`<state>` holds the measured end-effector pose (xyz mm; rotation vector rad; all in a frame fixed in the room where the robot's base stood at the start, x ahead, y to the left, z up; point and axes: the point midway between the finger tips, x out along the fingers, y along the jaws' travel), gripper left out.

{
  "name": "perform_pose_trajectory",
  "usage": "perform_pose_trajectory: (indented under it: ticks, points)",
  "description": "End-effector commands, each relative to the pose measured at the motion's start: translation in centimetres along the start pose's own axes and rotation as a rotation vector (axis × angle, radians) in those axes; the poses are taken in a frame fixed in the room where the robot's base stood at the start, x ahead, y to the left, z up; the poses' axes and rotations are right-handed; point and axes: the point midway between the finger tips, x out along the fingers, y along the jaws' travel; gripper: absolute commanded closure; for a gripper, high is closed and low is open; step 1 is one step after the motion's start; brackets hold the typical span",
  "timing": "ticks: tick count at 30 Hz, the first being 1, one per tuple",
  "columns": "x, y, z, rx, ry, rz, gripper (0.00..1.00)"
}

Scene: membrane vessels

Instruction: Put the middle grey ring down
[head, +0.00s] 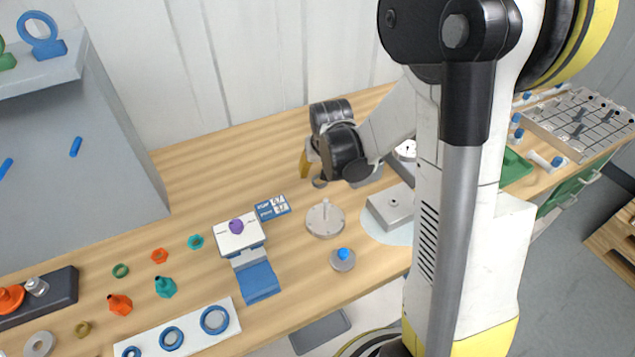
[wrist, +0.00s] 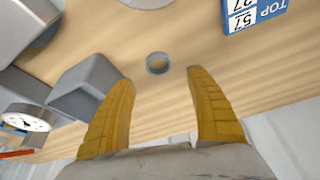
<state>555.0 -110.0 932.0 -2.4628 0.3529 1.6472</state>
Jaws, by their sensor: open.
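A small grey ring (wrist: 159,63) lies flat on the wooden table in the wrist view, between and just beyond my fingertips. It also shows in the head view as a grey ring (head: 320,181) below my gripper (head: 307,172). In the wrist view my gripper (wrist: 160,75) has its two yellow fingers spread wide, with nothing between them. The ring appears apart from both fingers. Another, larger grey ring (head: 40,344) lies at the front left of the table in the head view. My arm hides part of the table on the right.
A grey block (wrist: 85,88) stands close to my left finger in the wrist view, with a dial gauge (wrist: 28,118) beyond it. A round metal flange (head: 325,219) stands in front. Bare wood lies left of my gripper.

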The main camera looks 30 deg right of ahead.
Motion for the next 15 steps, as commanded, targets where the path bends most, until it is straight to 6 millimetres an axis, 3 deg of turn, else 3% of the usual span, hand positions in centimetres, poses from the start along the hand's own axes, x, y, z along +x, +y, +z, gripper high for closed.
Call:
perform_pose_trajectory:
  ticks: [5, 12, 15]
  points:
    - [1.3, 0.0, 0.2, 0.000, 0.000, 0.000, 0.35]
    - [5.1, 0.1, 0.4, 0.000, 0.000, 0.000, 0.35]
    - [5.5, 0.1, 0.4, -0.001, 0.000, 0.000, 0.35]
